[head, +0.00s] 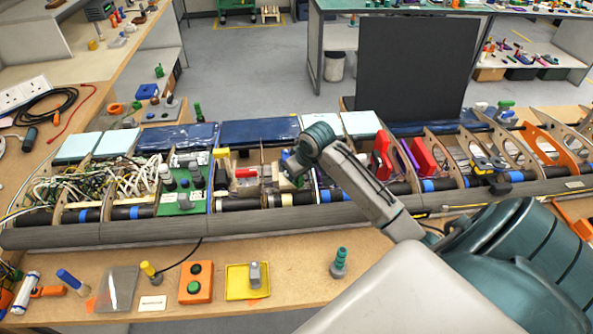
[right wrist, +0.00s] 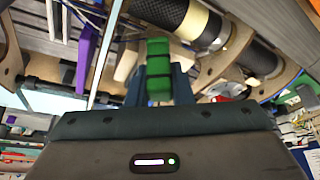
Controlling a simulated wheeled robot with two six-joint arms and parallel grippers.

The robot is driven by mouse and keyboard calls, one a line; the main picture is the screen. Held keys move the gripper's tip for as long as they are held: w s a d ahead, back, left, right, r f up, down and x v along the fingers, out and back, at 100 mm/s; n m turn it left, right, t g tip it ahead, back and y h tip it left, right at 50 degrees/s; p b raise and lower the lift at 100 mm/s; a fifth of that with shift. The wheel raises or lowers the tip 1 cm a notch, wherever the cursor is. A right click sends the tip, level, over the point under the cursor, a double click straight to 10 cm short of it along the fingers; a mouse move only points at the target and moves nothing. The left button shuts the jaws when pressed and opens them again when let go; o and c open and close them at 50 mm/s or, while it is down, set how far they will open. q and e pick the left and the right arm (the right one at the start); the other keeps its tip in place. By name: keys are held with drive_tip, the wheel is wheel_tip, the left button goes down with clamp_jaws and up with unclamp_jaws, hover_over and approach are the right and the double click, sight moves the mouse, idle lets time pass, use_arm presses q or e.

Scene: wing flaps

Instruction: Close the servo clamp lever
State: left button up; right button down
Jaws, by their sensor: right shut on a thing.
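My right arm reaches in from the right in the head view. Its gripper (head: 291,172) is down at the middle bay of the long wing section (head: 120,236). In the right wrist view, the dark blue fingers of this gripper (right wrist: 158,85) are shut on a green piece (right wrist: 158,66). The green piece may be the servo clamp lever, but I cannot tell for sure. My wrist and fingers hide most of the servo clamp and its lever's angle in the head view. My left gripper is not in view.
A green circuit board (head: 182,201) and loose wiring (head: 110,180) fill bays to the left. Red blocks (head: 422,156) stand in bays to the right. An orange button box (head: 195,283) and yellow tray (head: 236,283) sit on the front bench. A black panel (head: 415,70) stands behind.

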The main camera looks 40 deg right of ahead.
drive_tip(key=c, duration=1.3)
unclamp_jaws()
drive_tip(key=shift+s+r+b, duration=0.2)
drive_tip(key=shift+r+b, duration=0.1)
drive_tip(key=shift+r, duration=0.2)
drive_tip(key=b+v, duration=0.2)
drive_tip(key=v, duration=0.7)
drive_tip(key=shift+s+r+b, duration=0.15)
drive_tip(key=shift+r+b, duration=0.2)
